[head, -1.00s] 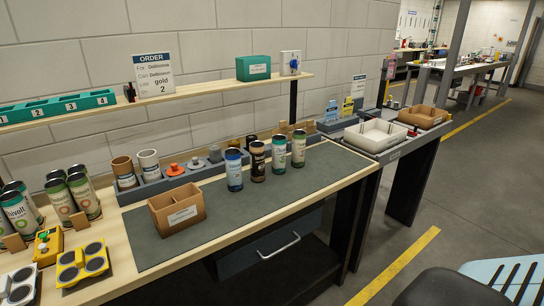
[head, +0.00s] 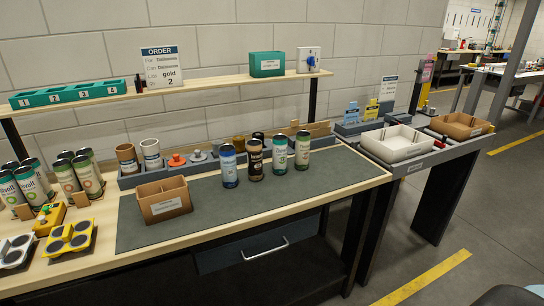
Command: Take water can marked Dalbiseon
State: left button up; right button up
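Several cans stand upright on the dark mat (head: 290,220) of the workbench: a blue can (head: 228,166), a dark brown can (head: 254,160), a teal-topped can (head: 280,155) and a green-and-white can (head: 302,151). Their small print is too blurred to read, so I cannot tell which is marked Dalbiseon. Neither of my grippers is in view.
An open brown box (head: 166,206) stands on the mat's left. Groups of tall cans (head: 32,184) and yellow holders (head: 70,238) are farther left. A grey rack (head: 130,181) runs behind the mat. White (head: 398,152) and brown trays (head: 460,134) sit on the right-hand side table.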

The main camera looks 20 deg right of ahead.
aim_at(227, 152)
jog(key=k+l, duration=0.1)
jog(key=l, duration=0.3)
jog(key=k+l, duration=0.1)
jog(key=l, duration=0.35)
jog(key=k+l, duration=0.1)
jog(key=l, duration=0.3)
jog(key=k+l, duration=0.1)
jog(key=l, duration=0.3)
